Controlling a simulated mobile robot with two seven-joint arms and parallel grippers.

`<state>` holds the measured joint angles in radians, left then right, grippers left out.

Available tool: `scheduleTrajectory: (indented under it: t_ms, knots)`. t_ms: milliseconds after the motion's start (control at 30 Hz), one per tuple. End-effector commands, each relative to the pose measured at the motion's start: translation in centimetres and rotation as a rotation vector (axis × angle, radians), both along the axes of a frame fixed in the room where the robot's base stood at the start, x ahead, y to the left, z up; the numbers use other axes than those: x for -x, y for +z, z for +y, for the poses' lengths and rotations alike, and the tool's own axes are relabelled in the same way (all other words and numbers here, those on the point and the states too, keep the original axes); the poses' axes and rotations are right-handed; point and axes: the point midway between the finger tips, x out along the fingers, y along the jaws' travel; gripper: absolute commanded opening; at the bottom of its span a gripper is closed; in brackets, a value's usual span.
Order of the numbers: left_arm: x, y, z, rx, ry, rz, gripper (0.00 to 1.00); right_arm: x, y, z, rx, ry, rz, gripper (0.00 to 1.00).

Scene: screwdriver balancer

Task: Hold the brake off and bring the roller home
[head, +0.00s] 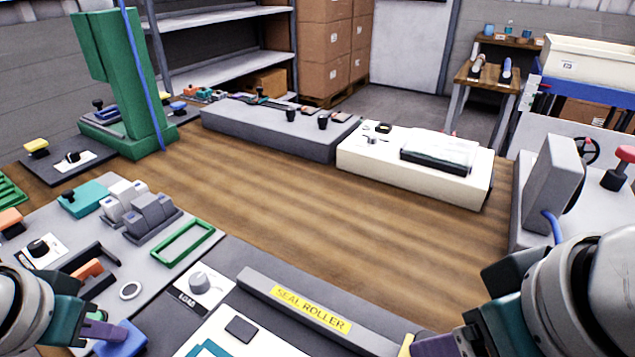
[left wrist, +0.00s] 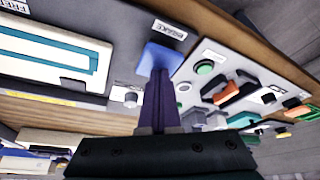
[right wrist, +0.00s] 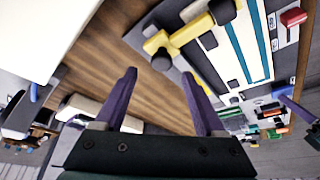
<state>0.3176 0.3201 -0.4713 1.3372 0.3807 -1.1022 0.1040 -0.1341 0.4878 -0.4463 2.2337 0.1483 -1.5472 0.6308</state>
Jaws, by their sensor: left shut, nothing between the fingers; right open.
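The blue brake block (head: 122,338) is at the bottom left of the head view. It also shows beside a BRAKE label in the left wrist view (left wrist: 158,57). My left gripper (left wrist: 160,74) is shut and empty, its tips at the blue block, seemingly touching it. The SEAL ROLLER rail (head: 300,305) is a grey bar at the bottom centre. A yellow handle (right wrist: 188,32) with a black knob (right wrist: 222,11), apparently the roller's, lies by the rail's end in the right wrist view. My right gripper (right wrist: 158,76) is open and empty, apart from the handle.
A white panel with a teal outline (right wrist: 244,45) lies beside the rail. A LOAD knob (head: 199,282) and a green frame (head: 183,244) are at left. A cream machine (head: 415,170) and grey unit (head: 280,130) stand behind. The wooden middle (head: 300,215) is clear.

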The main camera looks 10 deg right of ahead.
Motion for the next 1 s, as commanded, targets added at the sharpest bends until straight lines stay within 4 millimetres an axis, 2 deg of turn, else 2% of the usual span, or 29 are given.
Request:
scheduleTrajectory:
  t_ms: [200,600,767,1000]
  knots:
    - [0.2,-0.2,0.0,0.000,-0.001,0.006,0.00,0.9,2.2,0.0,0.001,0.001,0.000,0.72]
    - [0.2,0.0,0.0,0.000,-0.001,0.005,0.00,1.0,2.6,0.0,0.002,0.000,0.001,0.72]
    - [0.2,1.2,0.0,0.000,-0.001,0.006,0.00,1.0,3.9,0.0,0.001,0.001,0.001,0.72]
    - [0.1,3.8,0.0,0.000,0.000,0.002,0.00,1.0,6.7,0.0,0.001,0.001,0.001,0.72]
